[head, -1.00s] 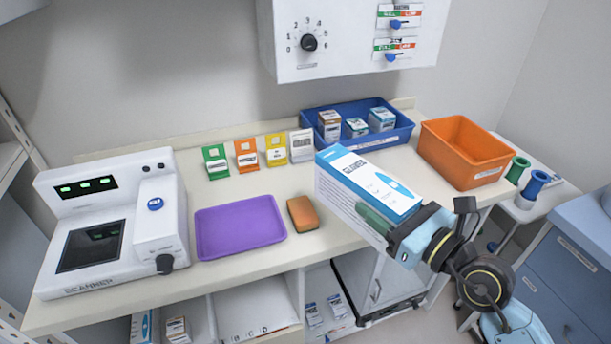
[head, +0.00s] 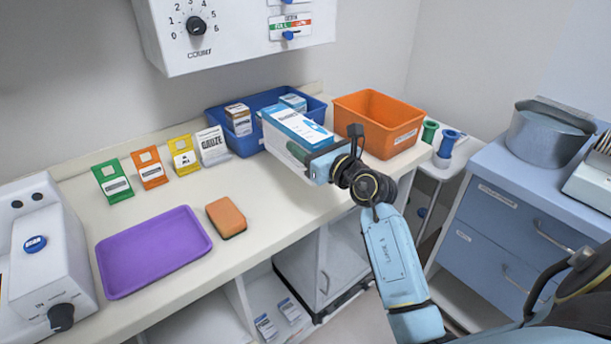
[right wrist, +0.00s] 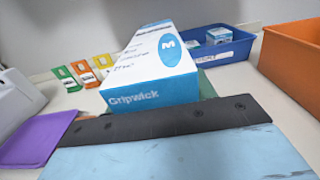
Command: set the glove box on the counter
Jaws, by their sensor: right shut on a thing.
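The glove box (head: 297,122), white and blue, is in my right gripper (head: 303,158) over the counter (head: 270,196), in front of the blue bin. In the right wrist view the glove box (right wrist: 153,68) shows a blue end with "Gripwick" and an "M" on top. The gripper is shut on its near end; a green finger pad shows at its side. The underside is hidden, so I cannot tell whether it touches the counter. My left gripper is not in view.
A blue bin (head: 219,116) with small boxes and an orange bin (head: 372,140) stand behind the box. Bare counter lies between sponge and box.

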